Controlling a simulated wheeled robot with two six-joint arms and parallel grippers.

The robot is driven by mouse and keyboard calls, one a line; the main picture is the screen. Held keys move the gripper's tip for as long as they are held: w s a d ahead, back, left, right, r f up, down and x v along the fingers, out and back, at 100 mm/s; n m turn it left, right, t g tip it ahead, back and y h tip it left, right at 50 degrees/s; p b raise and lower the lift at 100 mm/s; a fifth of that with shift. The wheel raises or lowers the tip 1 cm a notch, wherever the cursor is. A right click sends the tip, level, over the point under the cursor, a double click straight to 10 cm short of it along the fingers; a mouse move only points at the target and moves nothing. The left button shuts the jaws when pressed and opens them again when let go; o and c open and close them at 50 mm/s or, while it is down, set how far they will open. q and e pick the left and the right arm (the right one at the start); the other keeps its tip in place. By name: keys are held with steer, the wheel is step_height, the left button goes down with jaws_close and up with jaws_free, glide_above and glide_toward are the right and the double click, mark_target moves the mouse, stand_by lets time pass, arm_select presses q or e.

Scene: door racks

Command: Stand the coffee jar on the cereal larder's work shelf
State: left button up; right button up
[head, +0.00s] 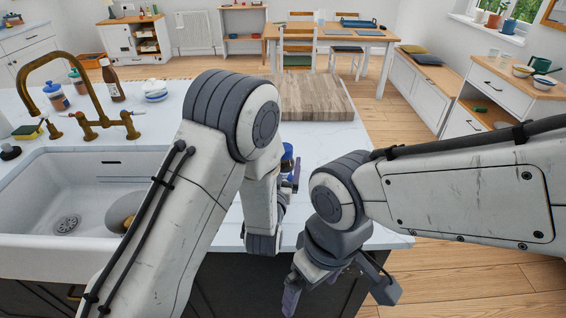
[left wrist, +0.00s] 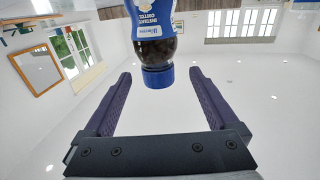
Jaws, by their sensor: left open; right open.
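The coffee jar (left wrist: 155,35), dark with a blue "instant coffee" label and a blue lid, shows in the left wrist view, which appears upside down, so its lid points down in the picture. It is ahead of and between the open, purple fingers of my left gripper (left wrist: 158,95), with a visible gap to each finger. In the head view only a bit of blue (head: 287,154), apparently the jar, shows behind my left arm by my left gripper (head: 292,176) over the counter. My right gripper (head: 338,290) is open and empty, low before the counter's front edge. I cannot identify the cereal larder.
A wooden board (head: 315,98) lies on the white counter (head: 338,143). A sink (head: 35,190) with a brass tap (head: 100,125), a brown bottle (head: 112,82) and lidded pots (head: 56,96) are at left. An open-shelved white cabinet (head: 118,42) and a dining table (head: 330,32) stand farther back.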

mark_target(284, 152)
arm_select(q)
steer(key=w, duration=0.2)
steer(key=w+p, duration=0.1)
steer(key=shift+w+d+r+p, duration=0.15)
steer(key=shift+w+d+p, duration=0.15)
steer(key=shift+w+d, duration=0.1)
steer(key=shift+w, duration=0.35)
steer(key=shift+d, duration=0.1)
jaws_close()
